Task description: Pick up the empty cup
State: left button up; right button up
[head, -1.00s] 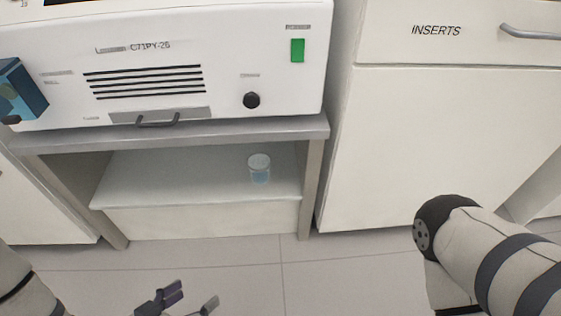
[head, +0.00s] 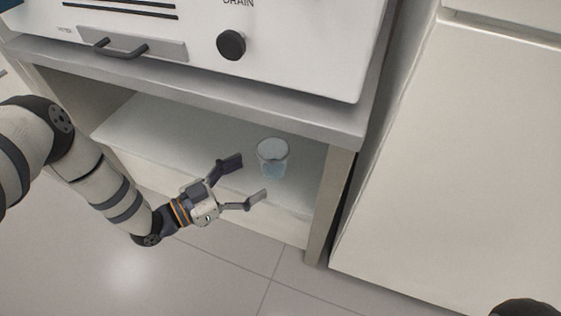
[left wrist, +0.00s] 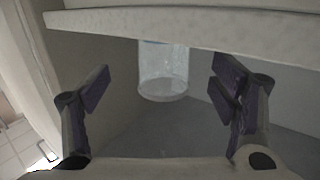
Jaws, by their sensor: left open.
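A clear cup (head: 272,158) with a faint blue tint stands upright on the shelf under the machine. My left gripper (head: 247,180) is open and empty, just in front of the cup and to its left in the head view, with its fingertips pointing at it. The cup is not between the fingers. In the left wrist view the cup (left wrist: 163,75) shows beyond and between the two open fingers (left wrist: 160,84), and its upper part is cut off by a pale edge. My right gripper is not in view.
The shelf (head: 150,125) has free room left of the cup. A white cabinet (head: 460,170) stands further right.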

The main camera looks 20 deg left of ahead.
aim_at(271, 165)
pick_arm(q)
jog(key=b+x, duration=0.2)
jog(key=x, duration=0.5)
jog(key=shift+w+a+f, duration=0.1)
jog(key=shift+w+a, duration=0.1)
jog(key=shift+w+d, duration=0.25)
jog(key=shift+w, duration=0.1)
jog(key=c, duration=1.2)
